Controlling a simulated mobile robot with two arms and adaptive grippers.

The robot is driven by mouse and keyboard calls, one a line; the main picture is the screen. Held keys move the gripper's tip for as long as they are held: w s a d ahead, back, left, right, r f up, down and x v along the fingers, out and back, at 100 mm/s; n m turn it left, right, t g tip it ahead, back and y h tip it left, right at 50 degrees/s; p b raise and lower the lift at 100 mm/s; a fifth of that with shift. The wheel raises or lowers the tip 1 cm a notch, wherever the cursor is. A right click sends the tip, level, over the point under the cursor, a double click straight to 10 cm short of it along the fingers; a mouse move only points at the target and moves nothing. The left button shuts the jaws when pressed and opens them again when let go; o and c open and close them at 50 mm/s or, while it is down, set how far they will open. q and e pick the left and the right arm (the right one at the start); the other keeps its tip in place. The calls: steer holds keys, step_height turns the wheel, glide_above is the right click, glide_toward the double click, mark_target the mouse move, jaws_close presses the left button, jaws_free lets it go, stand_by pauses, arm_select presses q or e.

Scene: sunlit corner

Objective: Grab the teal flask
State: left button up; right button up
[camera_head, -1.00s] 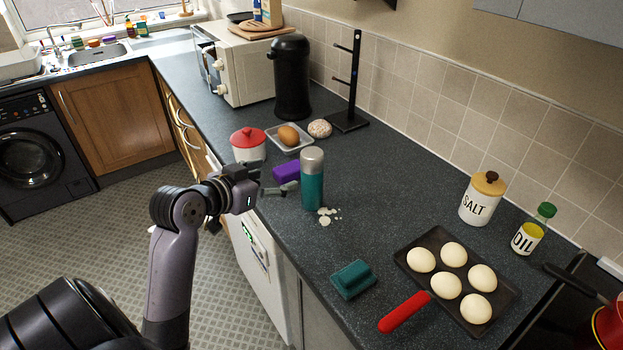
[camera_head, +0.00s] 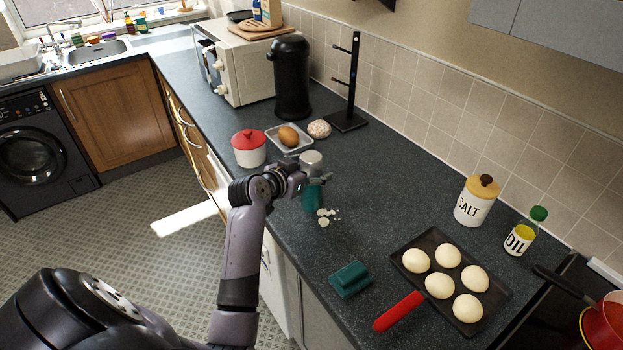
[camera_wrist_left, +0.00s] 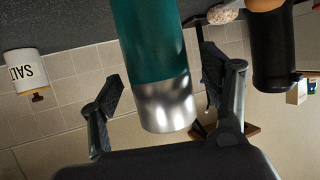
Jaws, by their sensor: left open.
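The teal flask (camera_head: 312,199) stands upright on the dark counter, with its silver cap (camera_head: 311,158) at the top. My left gripper (camera_head: 314,179) is at the flask's upper part and hides some of its body. In the left wrist view the flask (camera_wrist_left: 153,40) appears upside down between the two fingers of the left gripper (camera_wrist_left: 158,88). The fingers are open, one on each side, with gaps visible beside the silver cap. My right gripper is not in view.
A red-lidded pot (camera_head: 249,150) and a tray with a brown egg (camera_head: 288,137) stand behind the flask. White bits (camera_head: 325,216) lie beside its base. Counter right of the flask is clear.

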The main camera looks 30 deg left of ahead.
arm_select(q)
steer(key=shift+w+f, duration=0.2)
steer(key=shift+w, duration=0.15)
steer(key=c, duration=1.5)
steer(key=shift+c, duration=0.2)
steer(key=shift+r, duration=0.15)
